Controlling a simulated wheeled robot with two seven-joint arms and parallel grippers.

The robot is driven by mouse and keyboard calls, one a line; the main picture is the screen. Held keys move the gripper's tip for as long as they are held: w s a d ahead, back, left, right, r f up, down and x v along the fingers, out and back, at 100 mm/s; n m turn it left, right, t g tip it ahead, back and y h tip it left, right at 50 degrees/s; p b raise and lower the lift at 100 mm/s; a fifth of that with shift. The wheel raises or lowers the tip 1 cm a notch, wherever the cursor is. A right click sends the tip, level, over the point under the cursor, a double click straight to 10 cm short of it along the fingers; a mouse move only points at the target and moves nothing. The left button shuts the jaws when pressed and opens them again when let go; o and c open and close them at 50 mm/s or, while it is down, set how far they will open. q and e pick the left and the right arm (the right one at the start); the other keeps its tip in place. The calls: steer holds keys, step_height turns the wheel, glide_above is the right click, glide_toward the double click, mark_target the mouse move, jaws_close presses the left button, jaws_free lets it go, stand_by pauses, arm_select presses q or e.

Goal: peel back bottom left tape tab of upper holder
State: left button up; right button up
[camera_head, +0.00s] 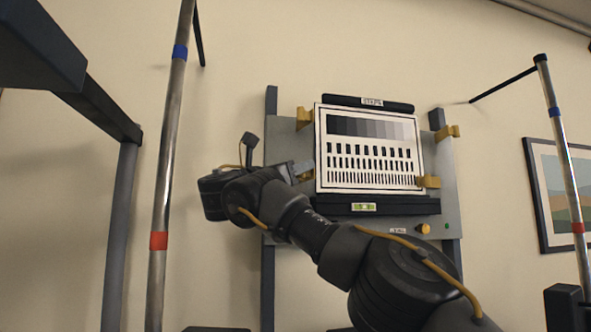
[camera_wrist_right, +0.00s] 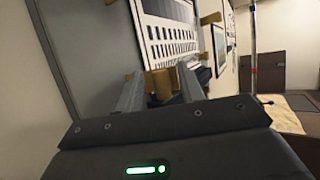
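A test chart (camera_head: 368,125) with grey steps and black bars sits on a grey panel (camera_head: 285,150), in the upper holder. Tan tape tabs show at its top left (camera_head: 304,118), top right (camera_head: 447,132) and bottom right (camera_head: 428,181). My right gripper (camera_head: 304,172) is at the chart's bottom left corner and mostly covers the tab there. In the right wrist view, that bottom left tab (camera_wrist_right: 160,83) lies between the two grey fingertips, which stand apart. Whether they touch the tab I cannot tell. My left gripper is not in view.
A dark ledge with a green level (camera_head: 363,207) runs under the chart. A yellow knob (camera_head: 423,228) is below it. Metal poles stand at left (camera_head: 168,170) and right (camera_head: 565,160). A framed picture (camera_head: 562,190) hangs at right.

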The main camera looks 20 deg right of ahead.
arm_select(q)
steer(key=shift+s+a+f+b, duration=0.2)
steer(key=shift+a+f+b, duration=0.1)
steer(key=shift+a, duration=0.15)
arm_select(e)
steer(key=s+a+r, duration=0.4)
steer(key=s+r, duration=0.9)
steer(key=shift+s+a, duration=0.15)
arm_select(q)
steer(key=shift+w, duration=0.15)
